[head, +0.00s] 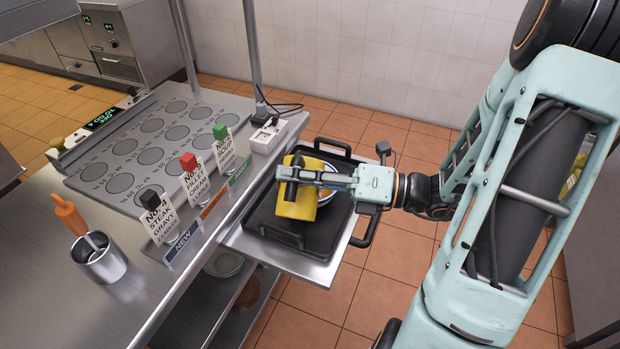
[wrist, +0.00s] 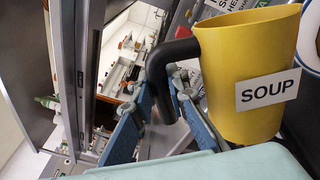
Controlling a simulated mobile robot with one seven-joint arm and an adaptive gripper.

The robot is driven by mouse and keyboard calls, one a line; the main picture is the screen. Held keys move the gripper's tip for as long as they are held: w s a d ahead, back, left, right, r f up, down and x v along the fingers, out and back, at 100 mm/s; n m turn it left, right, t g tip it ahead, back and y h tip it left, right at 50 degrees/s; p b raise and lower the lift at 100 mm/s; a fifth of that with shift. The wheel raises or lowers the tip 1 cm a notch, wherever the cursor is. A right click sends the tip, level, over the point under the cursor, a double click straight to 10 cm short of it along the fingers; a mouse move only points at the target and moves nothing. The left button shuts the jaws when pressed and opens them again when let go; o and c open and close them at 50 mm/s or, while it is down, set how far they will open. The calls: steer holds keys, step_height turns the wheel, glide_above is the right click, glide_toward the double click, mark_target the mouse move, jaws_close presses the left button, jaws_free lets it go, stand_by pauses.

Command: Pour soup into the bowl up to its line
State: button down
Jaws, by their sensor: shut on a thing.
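A yellow pitcher (head: 297,207) hangs over the black tray on the side shelf. In the wrist view the pitcher (wrist: 247,75) carries a white SOUP label and a black handle (wrist: 172,50). My gripper (head: 292,174) is shut on this handle, with its blue finger pads (wrist: 165,112) around it in the wrist view. A bowl with a blue and white rim (head: 328,193) is beneath and beside the pitcher, mostly hidden by it and my gripper. The bowl's line and the soup level are hidden. I cannot tell how far the pitcher is tilted.
The black tray (head: 333,234) has raised handles and sits at the counter's edge. Signs with black, red and green blocks (head: 189,162) stand left of it. Open floor lies right.

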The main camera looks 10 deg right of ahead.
mark_target(288, 205)
steer(key=f, duration=0.1)
steer(key=s+n+b, duration=0.1)
steer(key=f+b, duration=0.1)
steer(key=shift+s+a+f+n, duration=0.15)
steer(key=shift+a+f+n, duration=0.1)
steer(key=shift+f+n, duration=0.05)
steer(key=s+n, duration=0.1)
steer(key=n, duration=0.1)
steer(key=s+a+n, duration=0.1)
steer(key=s+n, duration=0.1)
steer(key=shift+s+a+r, duration=0.1)
steer(key=shift+a+r, duration=0.1)
steer(key=shift+p, duration=0.45)
steer(key=shift+s+a+p, duration=0.15)
steer(key=shift+s+p, duration=0.15)
steer(key=shift+p, duration=0.85)
